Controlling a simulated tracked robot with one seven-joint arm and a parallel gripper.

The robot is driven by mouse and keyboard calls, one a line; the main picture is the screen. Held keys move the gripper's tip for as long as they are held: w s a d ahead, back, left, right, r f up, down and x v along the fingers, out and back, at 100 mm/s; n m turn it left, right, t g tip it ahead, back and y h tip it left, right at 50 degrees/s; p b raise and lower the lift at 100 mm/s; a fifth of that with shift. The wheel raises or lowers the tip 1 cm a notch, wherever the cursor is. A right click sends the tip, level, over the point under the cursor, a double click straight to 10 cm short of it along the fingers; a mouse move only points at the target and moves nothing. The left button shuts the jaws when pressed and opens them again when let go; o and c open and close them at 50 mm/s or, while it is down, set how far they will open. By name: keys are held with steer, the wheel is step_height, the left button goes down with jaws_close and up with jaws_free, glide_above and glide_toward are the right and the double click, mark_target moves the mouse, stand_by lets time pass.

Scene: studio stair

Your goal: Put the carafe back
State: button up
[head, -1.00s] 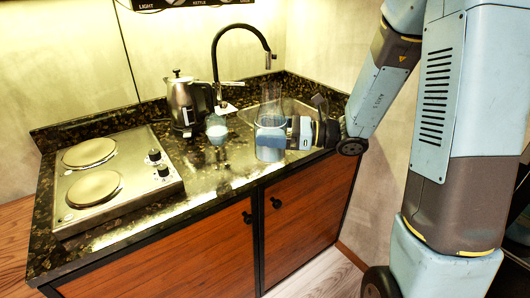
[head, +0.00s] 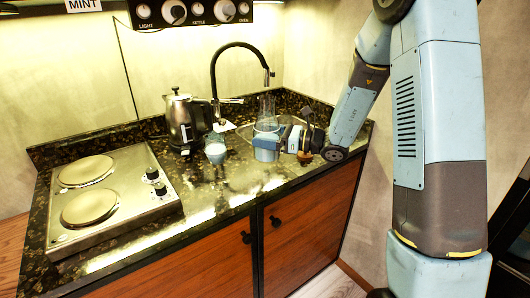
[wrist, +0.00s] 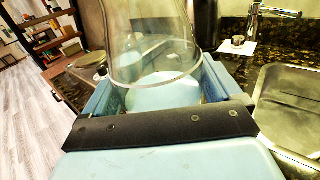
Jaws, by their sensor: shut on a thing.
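The carafe is a clear glass vessel (head: 266,105) with a wide rounded body, standing upright at the front of the sink area. My gripper (head: 266,143) is shut around its lower part, reaching in from the right, with blue jaws hiding much of it. In the wrist view the clear carafe (wrist: 150,45) rises between the jaws (wrist: 160,100). I cannot tell whether its base touches the counter.
A steel kettle (head: 183,120) and a black tap (head: 213,75) stand behind. A two-plate hob (head: 115,190) fills the left. The sink (wrist: 290,110) lies right in the wrist view. The front counter is clear.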

steer(key=shift+w+a+f, duration=0.15)
steer(key=shift+w+f, duration=0.85)
steer(key=shift+f, duration=0.2)
steer(key=shift+w+a+f, duration=0.15)
steer(key=shift+w+f, duration=0.8)
steer(key=shift+f, duration=0.25)
steer(key=shift+w+f, duration=0.1)
steer(key=shift+f, duration=1.55)
steer(key=o, duration=1.5)
steer(key=shift+c, duration=0.2)
